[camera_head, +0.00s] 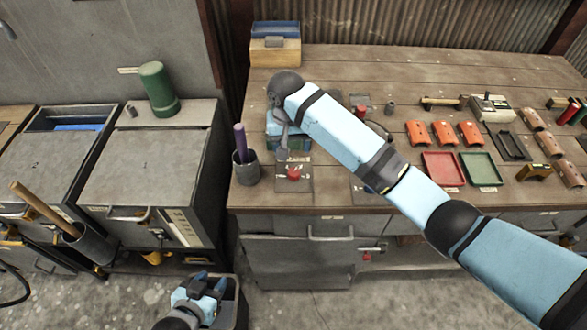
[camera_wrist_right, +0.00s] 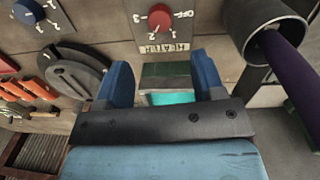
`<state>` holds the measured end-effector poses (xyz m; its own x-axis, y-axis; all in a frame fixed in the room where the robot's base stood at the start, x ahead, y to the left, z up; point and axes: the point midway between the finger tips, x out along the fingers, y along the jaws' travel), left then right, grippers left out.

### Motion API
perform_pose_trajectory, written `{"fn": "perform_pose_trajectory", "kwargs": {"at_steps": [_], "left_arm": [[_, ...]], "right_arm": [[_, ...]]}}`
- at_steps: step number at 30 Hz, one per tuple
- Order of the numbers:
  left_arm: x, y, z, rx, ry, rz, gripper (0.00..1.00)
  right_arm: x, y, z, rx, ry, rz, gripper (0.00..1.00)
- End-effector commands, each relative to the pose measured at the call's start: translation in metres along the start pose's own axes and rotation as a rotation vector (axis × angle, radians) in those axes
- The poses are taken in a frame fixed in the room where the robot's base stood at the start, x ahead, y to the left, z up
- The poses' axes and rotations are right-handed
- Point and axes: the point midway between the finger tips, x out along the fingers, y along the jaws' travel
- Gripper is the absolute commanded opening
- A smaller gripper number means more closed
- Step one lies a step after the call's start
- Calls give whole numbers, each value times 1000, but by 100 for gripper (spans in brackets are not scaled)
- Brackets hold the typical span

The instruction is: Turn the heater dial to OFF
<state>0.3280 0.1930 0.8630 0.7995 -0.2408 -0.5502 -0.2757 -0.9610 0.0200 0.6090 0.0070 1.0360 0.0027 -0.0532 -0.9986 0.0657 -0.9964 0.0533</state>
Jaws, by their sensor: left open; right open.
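The heater dial (camera_head: 293,173) is a red round knob on a grey plate at the front left of the workbench. In the right wrist view the heater dial (camera_wrist_right: 160,18) is at the top centre, with OFF and number marks around it and a HEATER label. I cannot tell which mark it points to. My right gripper (camera_wrist_right: 163,78) is open, its two blue fingers apart and not touching the dial. In the head view its arm reaches over the bench to just behind the dial. My left gripper (camera_head: 207,284) is open, low in front of the cabinets, away from the dial.
A dark cup (camera_head: 246,174) with a purple handle stands left of the dial. A blue dial (camera_wrist_right: 8,8) is on another plate nearby. Red tray (camera_head: 443,169) and green tray (camera_head: 480,169) lie to the right. A green cylinder (camera_head: 158,88) stands on the left cabinet.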

Motion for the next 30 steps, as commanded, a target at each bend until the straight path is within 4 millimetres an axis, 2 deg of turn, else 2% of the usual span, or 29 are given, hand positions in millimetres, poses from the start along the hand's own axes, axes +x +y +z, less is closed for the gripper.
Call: {"fn": "perform_pose_trajectory", "kwargs": {"at_steps": [3, 9, 15, 20, 27, 28, 30], "left_arm": [[-2, 0, -2, 1, 0, 0, 43], [-3, -1, -4, 2, 1, -2, 43], [-3, -2, -5, 2, 1, -3, 43], [-3, -2, -5, 2, 1, -3, 43], [-3, -2, -5, 2, 1, -4, 43], [-3, -2, -5, 2, 1, -3, 43], [-3, -2, -5, 2, 1, -3, 43]], "right_arm": [[27, 1, 1, 1, -3, 3, 62], [68, 1, 0, 0, -1, 2, 62], [94, 0, 0, -1, 0, 0, 62], [103, 0, 0, -1, 0, 0, 62], [104, 0, 0, -1, 1, -1, 62], [103, 0, 0, -1, 1, -1, 60], [103, 0, 0, -1, 1, -1, 44]]}}
